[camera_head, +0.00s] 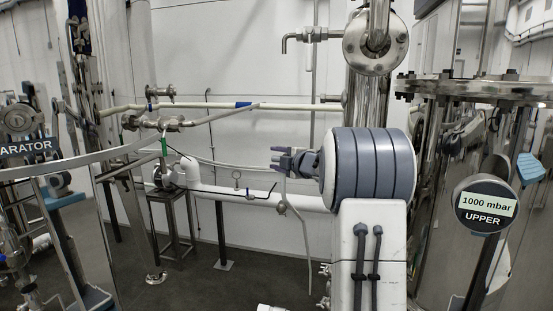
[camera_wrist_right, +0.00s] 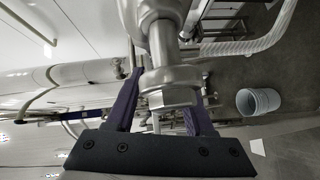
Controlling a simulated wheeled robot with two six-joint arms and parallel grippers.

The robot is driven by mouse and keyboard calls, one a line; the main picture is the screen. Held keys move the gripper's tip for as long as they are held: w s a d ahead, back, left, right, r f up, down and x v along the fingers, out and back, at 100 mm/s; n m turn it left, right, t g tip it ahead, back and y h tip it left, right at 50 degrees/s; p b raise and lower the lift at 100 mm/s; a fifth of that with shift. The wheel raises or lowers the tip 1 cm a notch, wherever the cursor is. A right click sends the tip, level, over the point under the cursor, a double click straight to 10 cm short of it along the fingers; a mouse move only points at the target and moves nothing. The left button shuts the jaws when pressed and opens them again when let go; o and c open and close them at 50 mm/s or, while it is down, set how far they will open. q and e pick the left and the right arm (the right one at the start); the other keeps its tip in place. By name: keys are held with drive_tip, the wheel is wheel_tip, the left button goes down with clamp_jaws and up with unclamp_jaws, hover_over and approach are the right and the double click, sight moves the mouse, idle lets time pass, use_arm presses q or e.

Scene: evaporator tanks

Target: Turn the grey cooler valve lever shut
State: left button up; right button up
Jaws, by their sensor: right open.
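A small valve (camera_head: 282,207) sits on the white horizontal pipe, just below my right gripper (camera_head: 282,158). A thin grey bar rises from it, perhaps the cooler lever; I cannot tell for sure. A dark lever (camera_head: 258,197) shows to its left on the same pipe. My right gripper is open, pointing left, and seems to hold nothing. In the right wrist view its two purple fingers flank a round steel fitting (camera_wrist_right: 168,88) on a pipe coming from the top. I cannot tell whether they touch it. My left gripper is not in view.
A steel column (camera_head: 369,95) stands behind my right arm. A steel tank (camera_head: 455,140) is at the right. A green-handled valve (camera_head: 164,146) is at the left. In the wrist view a white bucket (camera_wrist_right: 258,101) stands on the floor. Open floor lies below the white pipe.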

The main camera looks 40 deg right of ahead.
clamp_jaws()
idle(1.4)
